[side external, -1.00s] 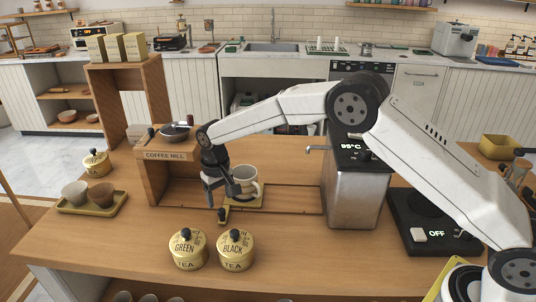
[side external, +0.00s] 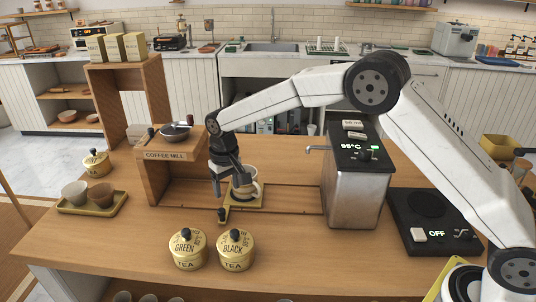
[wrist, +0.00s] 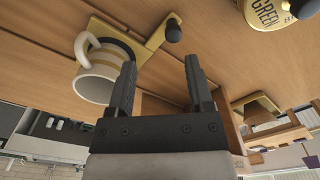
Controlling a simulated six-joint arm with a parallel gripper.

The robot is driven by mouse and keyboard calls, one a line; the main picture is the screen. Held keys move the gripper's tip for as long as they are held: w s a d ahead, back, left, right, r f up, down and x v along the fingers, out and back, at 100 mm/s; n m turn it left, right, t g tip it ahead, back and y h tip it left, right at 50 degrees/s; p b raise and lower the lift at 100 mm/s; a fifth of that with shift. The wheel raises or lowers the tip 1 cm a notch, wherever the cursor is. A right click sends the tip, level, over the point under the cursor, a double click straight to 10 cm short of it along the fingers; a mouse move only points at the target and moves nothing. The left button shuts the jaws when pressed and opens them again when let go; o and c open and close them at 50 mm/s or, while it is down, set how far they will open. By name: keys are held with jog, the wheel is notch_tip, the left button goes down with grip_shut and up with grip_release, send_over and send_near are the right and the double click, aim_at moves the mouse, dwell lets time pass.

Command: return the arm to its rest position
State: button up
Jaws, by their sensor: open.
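My gripper (side external: 228,186) hangs just left of a cream mug in the side view, in front of the coffee mill. In the wrist view my gripper (wrist: 158,88) has its two dark fingers spread with nothing between them. The mug (side external: 251,183) stands on a yellow sliding tray with a black knob (side external: 222,213). In the wrist view the mug (wrist: 98,80) shows to the left of the fingers, apart from them as far as I can tell. The fingers partly hide the mug in the side view.
The coffee mill (side external: 166,171) stands close at the left. Two tea tins, green (side external: 188,251) and black (side external: 236,252), stand in front.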

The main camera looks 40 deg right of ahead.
jog(key=s+d, duration=0.4)
jog(key=s, duration=0.5)
jog(key=s+d+r+t, duration=0.1)
jog(key=s+d, duration=0.3)
jog(key=s, duration=0.5)
jog(key=s+d+t, duration=0.1)
jog(key=s+d, duration=0.4)
jog(key=s, duration=0.4)
jog(key=shift+s+r, duration=0.2)
